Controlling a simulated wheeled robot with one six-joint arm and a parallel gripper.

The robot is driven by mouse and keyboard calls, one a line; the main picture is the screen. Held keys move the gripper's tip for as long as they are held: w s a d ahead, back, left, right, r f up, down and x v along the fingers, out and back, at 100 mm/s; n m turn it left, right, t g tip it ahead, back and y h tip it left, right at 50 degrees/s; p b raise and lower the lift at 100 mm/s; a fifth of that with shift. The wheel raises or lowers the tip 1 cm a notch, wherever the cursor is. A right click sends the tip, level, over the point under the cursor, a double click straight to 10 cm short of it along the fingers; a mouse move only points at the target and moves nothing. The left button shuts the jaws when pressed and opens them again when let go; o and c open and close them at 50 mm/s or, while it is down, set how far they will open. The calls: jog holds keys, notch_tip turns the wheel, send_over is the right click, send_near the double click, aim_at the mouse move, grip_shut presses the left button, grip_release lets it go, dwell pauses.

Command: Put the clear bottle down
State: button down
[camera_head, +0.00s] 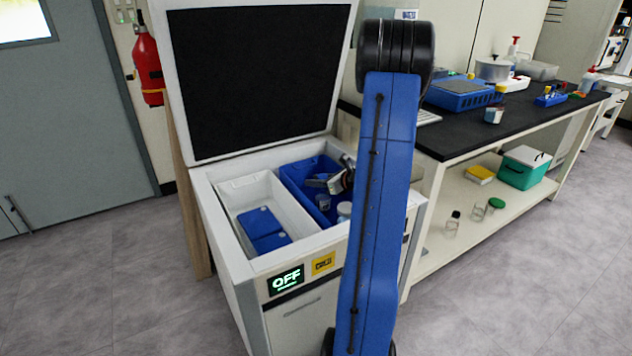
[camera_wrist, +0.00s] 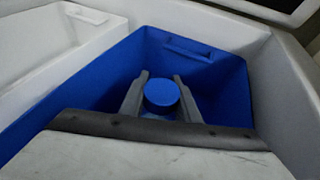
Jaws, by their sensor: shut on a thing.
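The clear bottle shows in the wrist view mainly as its round blue cap (camera_wrist: 162,91), upright between the two grey fingers of my gripper (camera_wrist: 161,82). My gripper is shut on the bottle, inside a blue bin (camera_wrist: 215,75). The bottle's body is mostly hidden below the cap, so I cannot tell whether its base touches the bin floor. A small clear container (camera_head: 323,202) shows below the fingers.
A pale container (camera_head: 344,211) stands near the bin's front, partly behind my arm. A white bin (camera_head: 238,196) with blue blocks (camera_head: 262,226) sits to the left. A black-topped bench (camera_head: 465,135) is at right.

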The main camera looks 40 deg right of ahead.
jog(key=c, duration=1.3)
grip_release()
jog(key=shift+c, duration=0.2)
jog(key=v, duration=0.7)
jog(key=shift+s, duration=0.25)
jog(key=shift+r, duration=0.1)
